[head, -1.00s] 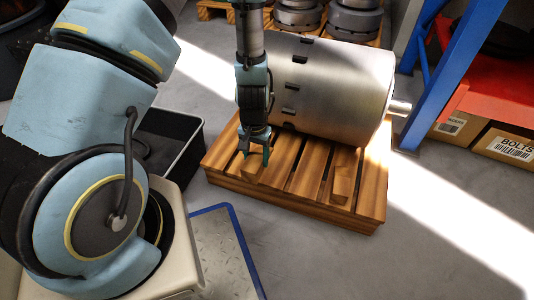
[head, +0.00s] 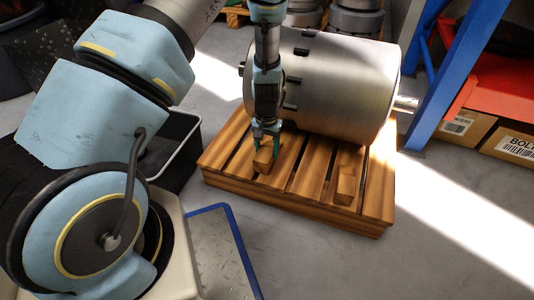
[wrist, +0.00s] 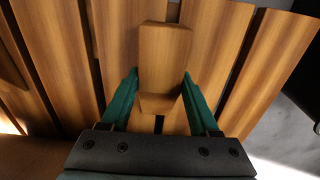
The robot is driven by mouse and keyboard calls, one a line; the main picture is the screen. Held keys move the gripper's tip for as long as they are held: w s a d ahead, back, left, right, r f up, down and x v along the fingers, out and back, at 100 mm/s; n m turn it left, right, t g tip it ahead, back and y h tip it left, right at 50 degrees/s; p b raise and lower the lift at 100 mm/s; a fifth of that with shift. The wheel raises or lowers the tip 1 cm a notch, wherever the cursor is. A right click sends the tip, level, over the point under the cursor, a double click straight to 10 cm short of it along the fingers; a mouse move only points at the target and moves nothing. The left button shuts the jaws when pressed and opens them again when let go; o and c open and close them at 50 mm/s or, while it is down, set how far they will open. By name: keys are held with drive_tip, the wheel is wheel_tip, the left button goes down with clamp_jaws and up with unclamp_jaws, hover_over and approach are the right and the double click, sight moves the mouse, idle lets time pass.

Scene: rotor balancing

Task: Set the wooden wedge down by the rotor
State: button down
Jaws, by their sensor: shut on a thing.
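The wooden wedge (head: 263,161) is a small tan block between the teal fingertips of my gripper (head: 266,149). My gripper is shut on it and points down over the left part of the pallet, at the near side of the rotor (head: 340,85). The rotor is a large grey metal cylinder lying on its side, with dark slots. In the wrist view the wedge (wrist: 164,55) sits between both fingers, over the slats. I cannot tell whether its underside touches the pallet.
The slatted wooden pallet (head: 300,205) carries the rotor. A second wooden block (head: 345,186) lies on its right part. A black bin (head: 180,145) stands left. A blue-and-red rack (head: 450,75) with boxes stands right.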

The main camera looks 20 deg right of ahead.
sight(267, 149)
drive_tip(key=shift+w, duration=0.1)
drive_tip(key=shift+f, duration=0.1)
drive_tip(key=shift+c, duration=0.6)
unclamp_jaws()
wheel_tip(267, 149, up, 12)
drive_tip(key=p, duration=0.6)
drive_tip(key=w+a+r+n, duration=0.3)
drive_tip(key=a+r+n, duration=0.1)
drive_tip(key=a+r, duration=1)
drive_tip(key=s+a+r+n, duration=0.1)
drive_tip(key=s+a+r, duration=0.2)
drive_tip(key=a, duration=0.5)
drive_tip(key=s+a+r+n+t, duration=0.1)
drive_tip(key=s+a+r, duration=0.3)
drive_tip(key=a, duration=0.4)
drive_tip(key=shift+r+n+t, duration=0.3)
drive_tip(key=shift+r+n, duration=0.2)
drive_tip(key=shift+n, duration=0.2)
